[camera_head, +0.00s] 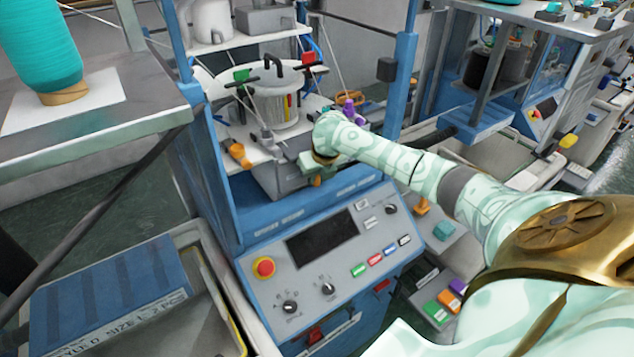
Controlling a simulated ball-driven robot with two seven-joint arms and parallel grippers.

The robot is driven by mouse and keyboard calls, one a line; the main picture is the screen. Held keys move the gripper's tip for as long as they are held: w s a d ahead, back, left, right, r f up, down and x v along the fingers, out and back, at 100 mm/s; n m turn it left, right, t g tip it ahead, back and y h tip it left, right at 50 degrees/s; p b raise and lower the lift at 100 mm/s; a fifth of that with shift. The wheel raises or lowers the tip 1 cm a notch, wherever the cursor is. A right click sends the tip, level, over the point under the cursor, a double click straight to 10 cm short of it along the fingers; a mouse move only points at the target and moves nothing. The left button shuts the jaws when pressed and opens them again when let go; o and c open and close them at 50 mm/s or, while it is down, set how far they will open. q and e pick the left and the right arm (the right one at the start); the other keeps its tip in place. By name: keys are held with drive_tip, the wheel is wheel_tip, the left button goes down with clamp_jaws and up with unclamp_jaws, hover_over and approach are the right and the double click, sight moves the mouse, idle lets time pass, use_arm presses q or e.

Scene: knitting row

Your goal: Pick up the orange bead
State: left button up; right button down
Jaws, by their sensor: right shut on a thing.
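My right gripper (314,176) reaches in from the right, low over the front of the blue knitting machine's bed. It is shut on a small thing. The fingers mostly hide it, with only a small yellowish-orange patch at their tips, so I cannot tell whether it is the orange bead. A separate orange rounded piece (237,153) lies on the white deck to the left of the gripper, apart from it. My left gripper is not in view.
The control panel (325,260) with a red button (263,267) slopes below the gripper. A pot-like container (273,105) and purple pieces (350,109) stand behind it. A teal yarn cone (42,45) stands on the left table. Blue posts flank the deck.

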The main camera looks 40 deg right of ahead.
drive_tip(key=s+a+r, duration=0.3)
drive_tip(key=s+r, duration=0.7)
drive_tip(key=s, duration=0.3)
drive_tip(key=shift+s+a, duration=0.3)
drive_tip(key=shift+r+p, duration=0.15)
drive_tip(key=shift+p, duration=0.15)
